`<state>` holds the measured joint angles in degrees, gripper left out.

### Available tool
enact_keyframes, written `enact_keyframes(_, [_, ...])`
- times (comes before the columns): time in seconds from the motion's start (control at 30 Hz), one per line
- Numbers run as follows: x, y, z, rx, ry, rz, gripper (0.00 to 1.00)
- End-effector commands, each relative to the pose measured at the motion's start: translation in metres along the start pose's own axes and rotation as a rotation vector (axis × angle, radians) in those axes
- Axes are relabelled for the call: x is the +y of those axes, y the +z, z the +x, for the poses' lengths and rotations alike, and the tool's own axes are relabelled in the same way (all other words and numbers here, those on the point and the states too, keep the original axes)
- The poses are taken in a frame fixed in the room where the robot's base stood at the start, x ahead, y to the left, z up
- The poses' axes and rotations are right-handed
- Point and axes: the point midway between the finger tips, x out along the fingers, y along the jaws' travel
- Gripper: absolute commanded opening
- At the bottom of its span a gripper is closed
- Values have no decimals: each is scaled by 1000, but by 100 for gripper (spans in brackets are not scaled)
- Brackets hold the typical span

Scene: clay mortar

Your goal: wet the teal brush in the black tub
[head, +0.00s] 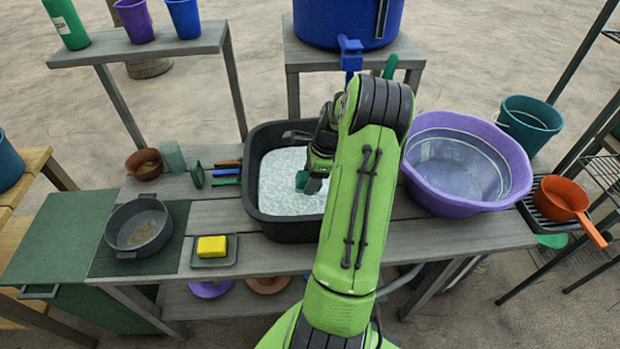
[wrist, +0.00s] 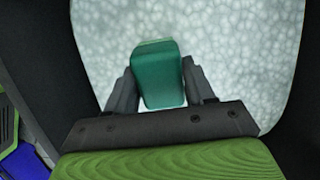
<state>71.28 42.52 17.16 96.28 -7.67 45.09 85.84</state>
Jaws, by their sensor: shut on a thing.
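The black tub (head: 268,228) stands on the grey bench and holds pale, foamy-looking liquid (head: 278,185); the liquid also fills the wrist view (wrist: 235,50). My gripper (head: 312,182) is over the inside of the tub. In the wrist view, my gripper (wrist: 160,88) is shut on the teal brush (wrist: 160,75), with one finger on each side of it. The teal brush (head: 301,180) shows as a small teal part against the liquid in the head view. Its lower end is hidden, so I cannot tell how deep it is. My arm covers the tub's right side.
A purple basin (head: 467,205) stands right of the tub. Left of it are several small brushes or tools (head: 227,172), a yellow sponge (head: 212,246) on a small tray and a grey pan (head: 138,227). A blue barrel with a tap (head: 349,50) stands behind. An orange saucepan (head: 562,198) is at right.

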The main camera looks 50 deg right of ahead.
Motion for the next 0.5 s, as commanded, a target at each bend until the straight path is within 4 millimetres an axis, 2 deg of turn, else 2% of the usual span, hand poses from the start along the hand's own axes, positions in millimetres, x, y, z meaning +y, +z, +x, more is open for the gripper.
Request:
enact_keyframes(0.03, [0,4,-13,0,0,0,29])
enact_keyframes(0.5, [0,23,-75,0,0,0,29])
